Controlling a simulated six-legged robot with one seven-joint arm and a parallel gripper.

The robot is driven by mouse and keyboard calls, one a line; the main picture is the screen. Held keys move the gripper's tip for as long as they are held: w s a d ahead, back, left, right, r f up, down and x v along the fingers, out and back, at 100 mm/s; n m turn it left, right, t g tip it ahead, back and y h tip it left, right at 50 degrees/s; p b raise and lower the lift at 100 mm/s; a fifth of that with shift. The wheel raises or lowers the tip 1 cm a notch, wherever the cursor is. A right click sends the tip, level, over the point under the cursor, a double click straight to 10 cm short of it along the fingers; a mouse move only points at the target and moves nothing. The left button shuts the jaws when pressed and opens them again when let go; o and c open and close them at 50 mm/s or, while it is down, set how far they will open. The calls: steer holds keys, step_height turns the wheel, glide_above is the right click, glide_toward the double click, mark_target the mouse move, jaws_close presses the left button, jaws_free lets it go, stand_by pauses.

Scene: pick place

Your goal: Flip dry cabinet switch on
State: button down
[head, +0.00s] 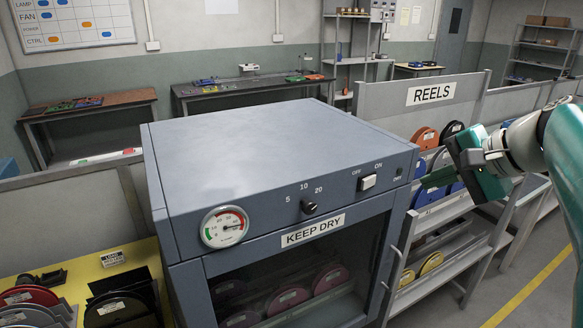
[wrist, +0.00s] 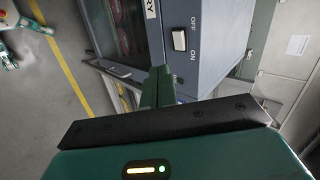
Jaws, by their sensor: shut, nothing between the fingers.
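The grey-blue dry cabinet (head: 270,150) has a white rocker switch (head: 367,182) on its upper front panel, between the OFF and ON labels. I cannot tell which way the rocker is tilted. The switch also shows in the wrist view (wrist: 179,40), ahead of the fingers. My gripper (head: 428,182) is shut and empty, to the right of the switch and apart from it in the head view. Its green fingers (wrist: 158,84) are closed together in the wrist view, where their tips lie below the switch.
The cabinet front also carries a round gauge (head: 224,227), a black knob (head: 310,207), a KEEP DRY label (head: 313,230) and a glass door with reels behind it. A rack marked REELS (head: 432,94) stands right of the cabinet, behind my gripper. A yellow table (head: 100,272) stands at left.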

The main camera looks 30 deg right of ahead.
glide_toward(368, 182)
steer(key=shift+s+f+x, duration=0.15)
steer(key=shift+f+x, duration=0.05)
steer(key=shift+x, duration=1)
steer(key=shift+s+f+x, duration=0.15)
steer(key=shift+s+x, duration=0.05)
steer(key=shift+x, duration=1)
steer(key=shift+s+f+x, duration=0.15)
steer(key=shift+f+x, duration=0.05)
steer(key=shift+x, duration=1)
